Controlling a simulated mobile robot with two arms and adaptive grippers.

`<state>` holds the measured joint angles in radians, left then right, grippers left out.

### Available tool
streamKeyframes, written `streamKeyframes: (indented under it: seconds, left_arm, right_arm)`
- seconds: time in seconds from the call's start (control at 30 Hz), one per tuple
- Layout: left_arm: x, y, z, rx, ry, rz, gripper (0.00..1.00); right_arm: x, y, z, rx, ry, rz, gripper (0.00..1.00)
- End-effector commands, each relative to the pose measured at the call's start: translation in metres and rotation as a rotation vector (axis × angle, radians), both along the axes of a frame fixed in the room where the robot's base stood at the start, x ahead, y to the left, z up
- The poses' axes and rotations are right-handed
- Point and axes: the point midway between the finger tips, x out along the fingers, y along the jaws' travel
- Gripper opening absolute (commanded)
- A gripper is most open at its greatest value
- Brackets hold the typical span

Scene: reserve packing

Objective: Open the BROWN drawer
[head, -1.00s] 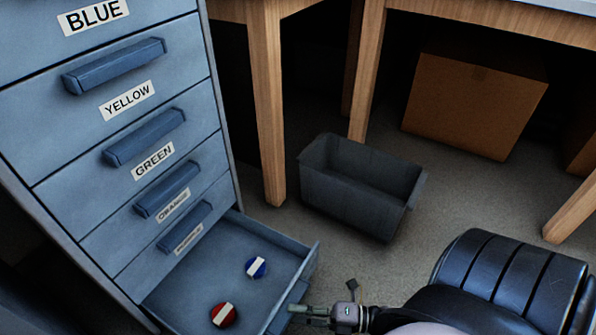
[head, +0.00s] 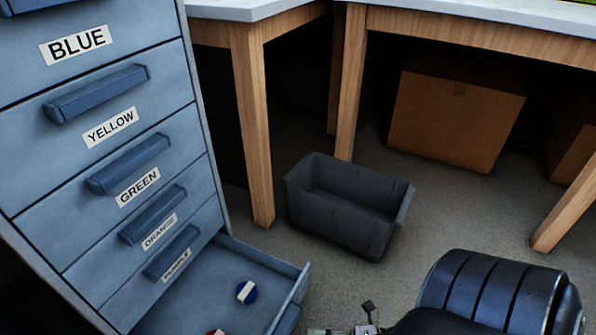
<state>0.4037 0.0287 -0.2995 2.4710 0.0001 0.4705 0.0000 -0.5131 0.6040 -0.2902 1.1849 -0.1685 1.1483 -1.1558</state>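A blue-grey drawer cabinet (head: 60,200) fills the left of the head view, with labels reading BLUE, YELLOW, GREEN and ORANGE downward. A lower label (head: 175,266) is too small to read surely. Below it, the bottom drawer (head: 277,258) stands pulled out; its front label is hidden, so I cannot confirm it is BROWN. My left gripper is out of view.
A dark grey bin (head: 345,212) stands on the floor right of the cabinet. Wooden table legs (head: 254,130) rise behind it. A cardboard box (head: 455,115) sits under the table. Bare floor (head: 440,215) lies between the bin and the right table leg.

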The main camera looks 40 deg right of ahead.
Motion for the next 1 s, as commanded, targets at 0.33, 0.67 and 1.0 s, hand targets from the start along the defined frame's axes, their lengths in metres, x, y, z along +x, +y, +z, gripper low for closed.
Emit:
streamKeyframes:
  seconds: [0.33,0.67,1.0]
  left_arm:
    - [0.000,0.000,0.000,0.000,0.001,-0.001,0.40]
    - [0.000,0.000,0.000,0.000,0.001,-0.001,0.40]
    - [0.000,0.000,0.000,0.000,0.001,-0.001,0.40]
  right_arm:
    - [-0.042,-0.038,-0.001,-0.002,0.004,-0.001,0.37]
    - [-0.045,-0.041,0.000,-0.001,0.001,0.000,0.37]
    - [-0.045,-0.041,0.000,-0.001,0.001,0.000,0.37]
